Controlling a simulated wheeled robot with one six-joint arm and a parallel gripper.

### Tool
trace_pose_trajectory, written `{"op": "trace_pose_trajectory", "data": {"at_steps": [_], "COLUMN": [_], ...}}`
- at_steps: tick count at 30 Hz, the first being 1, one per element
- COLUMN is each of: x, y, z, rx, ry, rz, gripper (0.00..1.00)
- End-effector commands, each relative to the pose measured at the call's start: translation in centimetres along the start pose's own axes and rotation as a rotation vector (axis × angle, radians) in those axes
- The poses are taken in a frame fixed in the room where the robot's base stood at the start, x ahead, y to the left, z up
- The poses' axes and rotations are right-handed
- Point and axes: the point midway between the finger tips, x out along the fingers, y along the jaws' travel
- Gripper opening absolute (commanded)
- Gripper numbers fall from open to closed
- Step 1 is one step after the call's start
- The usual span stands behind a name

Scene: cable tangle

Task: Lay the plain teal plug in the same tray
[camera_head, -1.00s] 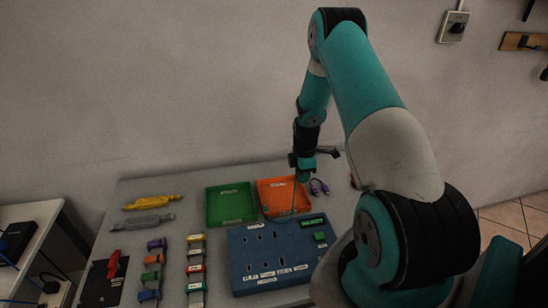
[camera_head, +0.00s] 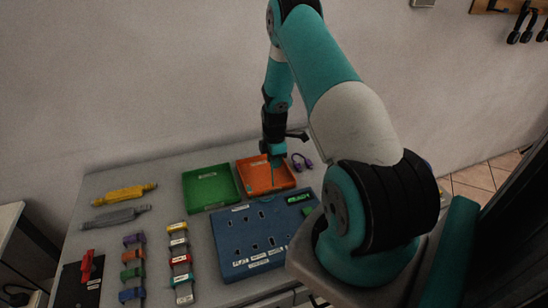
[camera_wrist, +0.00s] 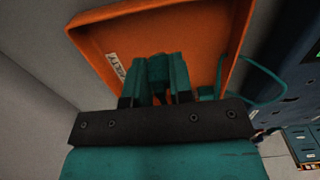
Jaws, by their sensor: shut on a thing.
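The orange tray (camera_head: 247,180) lies on the table behind the blue socket panel (camera_head: 228,262). My gripper (camera_head: 276,166) points down over the tray. In the wrist view, my gripper (camera_wrist: 158,88) is shut on the teal plug (camera_wrist: 158,68), which shows between the two fingers against the orange floor. A thin teal cable (camera_wrist: 270,72) loops from the plug's side over the tray's right rim toward the blue panel. In the head view the plug is mostly hidden by my gripper. I cannot tell whether it touches the tray floor.
A green tray (camera_head: 208,190) stands left of the orange one. A purple cable piece (camera_head: 301,162) lies to its right. Yellow (camera_head: 124,195) and grey (camera_head: 120,217) tools lie at the left. Several coloured clips (camera_head: 180,262) stand in rows at the front left.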

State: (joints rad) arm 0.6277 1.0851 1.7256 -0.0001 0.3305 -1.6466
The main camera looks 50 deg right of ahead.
Motion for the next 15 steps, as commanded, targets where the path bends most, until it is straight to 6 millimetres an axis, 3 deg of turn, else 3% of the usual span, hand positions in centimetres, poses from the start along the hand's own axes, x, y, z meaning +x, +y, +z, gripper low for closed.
{"op": "trace_pose_trajectory", "data": {"at_steps": [4,13,14,15], "x": [1.33,1.39,1.39,1.38], "y": [-0.01,0.0,0.0,0.0], "z": [-0.11,-0.09,-0.09,-0.09], "rx": [-0.002,-0.001,-0.001,-0.001], "ry": [0.0,0.0,0.0,0.0], "rz": [-0.001,0.0,0.0,0.0], "gripper": [0.0,0.0,0.23,0.33]}}
